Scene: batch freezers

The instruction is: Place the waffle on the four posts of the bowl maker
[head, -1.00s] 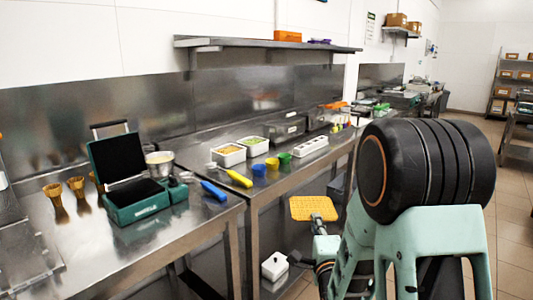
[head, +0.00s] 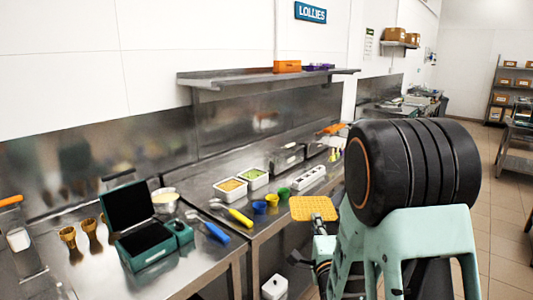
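The waffle (head: 312,208) is a flat, square, golden sheet with a grid pattern. It shows in the head view, right of the counter's front edge, held roughly level. My gripper (head: 319,226) is at the waffle's near edge and appears shut on it; the fingertips are partly hidden. A teal box-shaped machine (head: 155,250) with a raised lid and dark inside stands on the near counter. At the far left is a metal device with an orange handle (head: 11,201) and a white cylinder (head: 18,240). I cannot make out four posts on either, so I cannot tell which is the bowl maker.
Golden cones (head: 68,238) stand left of the teal machine. A shelf (head: 265,79) hangs above.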

